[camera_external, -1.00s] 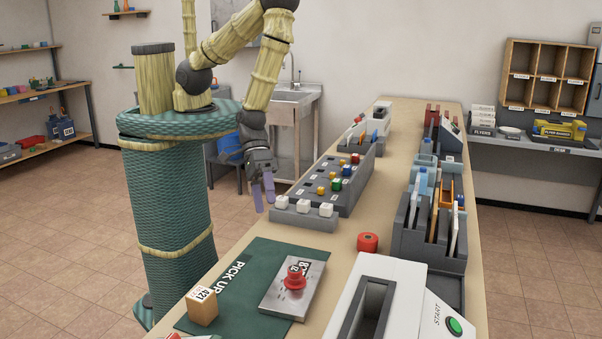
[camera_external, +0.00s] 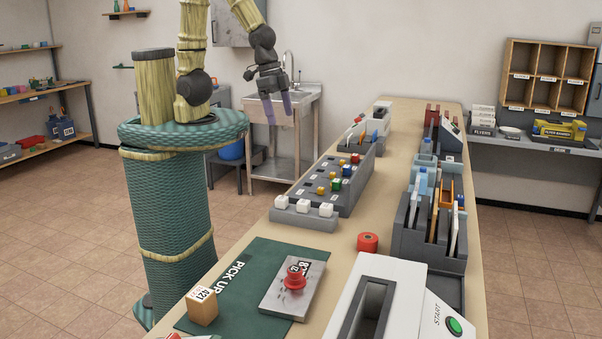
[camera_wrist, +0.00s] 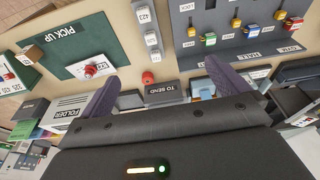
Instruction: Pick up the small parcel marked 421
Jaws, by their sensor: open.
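A small brown parcel (camera_external: 202,307) with a white label stands on the green pick-up mat (camera_external: 240,278). Its number looks like 021 or 421; I cannot tell which. It also shows in the wrist view (camera_wrist: 33,54), label unreadable. Three small white blocks (camera_external: 303,206) sit in a grey holder beyond the mat. In the wrist view one block (camera_wrist: 144,14) reads 423; the others are too small to read surely. My gripper (camera_external: 279,118) is open and empty, high up left of the table, well away from the parcel. Its purple fingers (camera_wrist: 163,72) frame the wrist view.
A grey plate with a red-knobbed stamp (camera_external: 294,281) lies on the mat beside the parcel. A red roll (camera_external: 367,242), a white machine with a green button (camera_external: 454,325) and a grey file rack (camera_external: 430,243) crowd the right. A grey tray of coloured blocks (camera_external: 340,185) stands further back.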

